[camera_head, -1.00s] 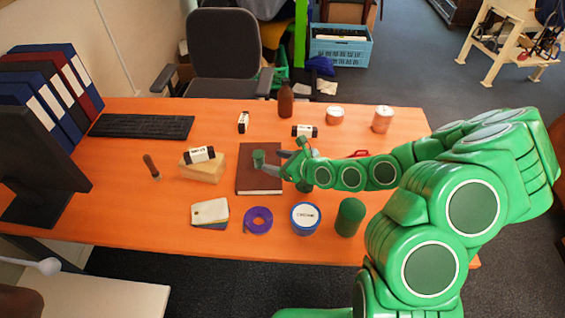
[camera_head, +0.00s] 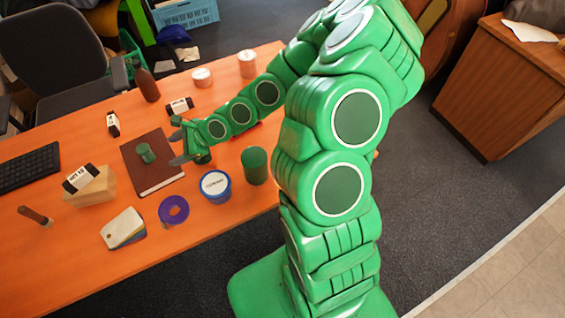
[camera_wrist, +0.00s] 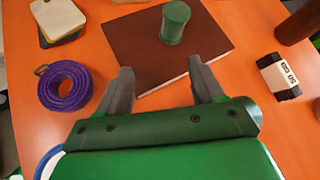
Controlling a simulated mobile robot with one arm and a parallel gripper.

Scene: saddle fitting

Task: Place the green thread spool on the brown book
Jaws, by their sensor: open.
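The green thread spool (camera_head: 146,153) stands upright on the brown book (camera_head: 158,180), which lies flat on the orange table. In the wrist view the spool (camera_wrist: 175,23) is near the far middle of the book (camera_wrist: 140,50), with nothing touching it. My gripper (camera_head: 176,143) is open and empty at the right side of the book. In the wrist view its fingers (camera_wrist: 163,88) point towards the book's near edge, apart from the spool.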

